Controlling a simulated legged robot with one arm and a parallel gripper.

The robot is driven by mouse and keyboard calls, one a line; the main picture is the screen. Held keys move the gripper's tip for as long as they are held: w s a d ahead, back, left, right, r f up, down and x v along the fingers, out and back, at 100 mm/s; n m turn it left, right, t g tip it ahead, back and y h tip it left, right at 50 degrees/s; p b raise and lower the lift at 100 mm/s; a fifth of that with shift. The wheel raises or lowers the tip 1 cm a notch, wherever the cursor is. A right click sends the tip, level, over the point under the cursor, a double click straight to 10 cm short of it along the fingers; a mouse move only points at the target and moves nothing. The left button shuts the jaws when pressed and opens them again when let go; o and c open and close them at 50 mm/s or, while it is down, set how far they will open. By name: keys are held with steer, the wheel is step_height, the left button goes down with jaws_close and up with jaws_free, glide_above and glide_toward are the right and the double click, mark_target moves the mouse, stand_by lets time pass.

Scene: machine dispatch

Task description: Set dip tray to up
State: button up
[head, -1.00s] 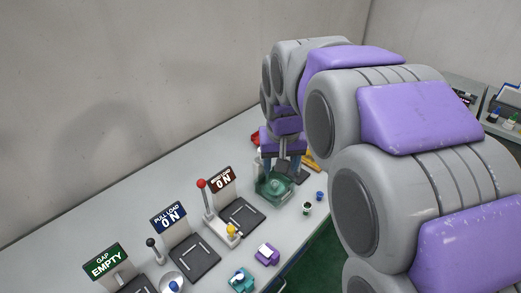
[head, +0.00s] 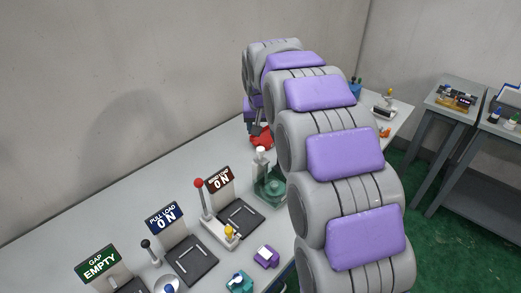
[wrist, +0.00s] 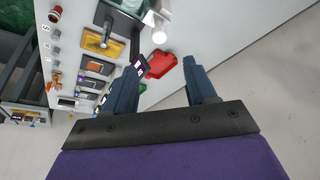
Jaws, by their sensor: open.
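No label reading "dip tray" is legible, so I cannot tell for sure which thing it is. I see nothing held, and contact is unclear. In the head view my arm hides much of the gripper.
Stations with "ON" signs (head: 219,179) and a red-knobbed lever (head: 199,184) stand left of the basin. A purple block (head: 266,256) lies near the front edge. In the wrist view, a yellow plate with a lever (wrist: 112,50) is left of the fingers. Bare bench lies behind.

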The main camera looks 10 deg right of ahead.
mark_target(261, 149)
steer(key=b+x, duration=0.3)
steer(key=x, duration=1)
steer(key=shift+f, duration=0.2)
jaws_close()
steer(key=shift+r, duration=0.1)
